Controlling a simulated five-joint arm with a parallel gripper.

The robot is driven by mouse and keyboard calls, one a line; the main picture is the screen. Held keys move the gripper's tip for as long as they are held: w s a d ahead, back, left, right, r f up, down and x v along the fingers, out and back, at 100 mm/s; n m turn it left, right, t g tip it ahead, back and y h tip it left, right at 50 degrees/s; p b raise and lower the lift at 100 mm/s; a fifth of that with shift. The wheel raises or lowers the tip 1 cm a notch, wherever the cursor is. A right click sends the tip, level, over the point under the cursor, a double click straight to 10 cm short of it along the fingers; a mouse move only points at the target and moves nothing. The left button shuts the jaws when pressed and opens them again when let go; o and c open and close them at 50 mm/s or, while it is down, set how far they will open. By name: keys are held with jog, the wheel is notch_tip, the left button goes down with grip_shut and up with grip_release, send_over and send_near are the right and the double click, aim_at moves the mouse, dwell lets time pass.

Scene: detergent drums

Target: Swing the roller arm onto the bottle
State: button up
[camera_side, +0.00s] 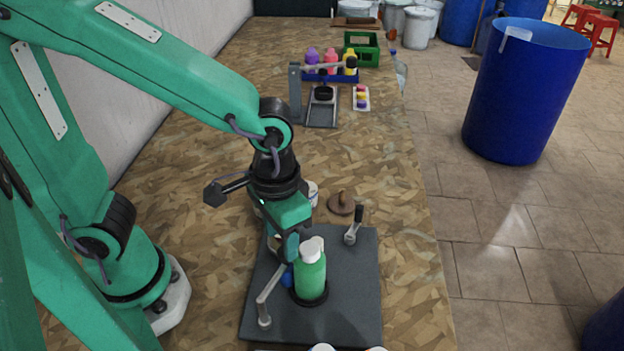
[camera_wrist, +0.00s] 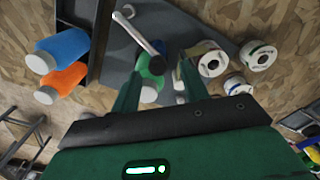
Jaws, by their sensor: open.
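The green bottle (camera_side: 311,276) with a white cap stands upright in a dark ring on a dark plate (camera_side: 350,300). The roller arm (camera_side: 270,287), a grey metal lever, rises from a pivot at the plate's near left and ends close to the bottle's left side. A small blue part (camera_side: 287,277) shows there. My gripper (camera_side: 288,248) is open, low over the plate behind and left of the bottle. In the wrist view the bottle (camera_wrist: 148,72) and the arm's end show between my fingers (camera_wrist: 159,70); whether anything touches is unclear.
A black-handled crank (camera_side: 353,225) stands at the plate's far right. White round containers (camera_wrist: 208,58) lie near my gripper. Blue (camera_wrist: 65,47) and orange (camera_wrist: 62,84) bottles stand beside the plate. A brown lidded disc (camera_side: 341,203) lies behind it.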

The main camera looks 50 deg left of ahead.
jog(key=shift+r, duration=2.75)
jog(key=a+r+t, duration=0.2)
jog(key=a, duration=0.5)
jog(key=a+r+n+t, duration=0.1)
jog(key=a+r+t, duration=0.2)
jog(key=a, duration=0.5)
jog(key=shift+t, duration=0.3)
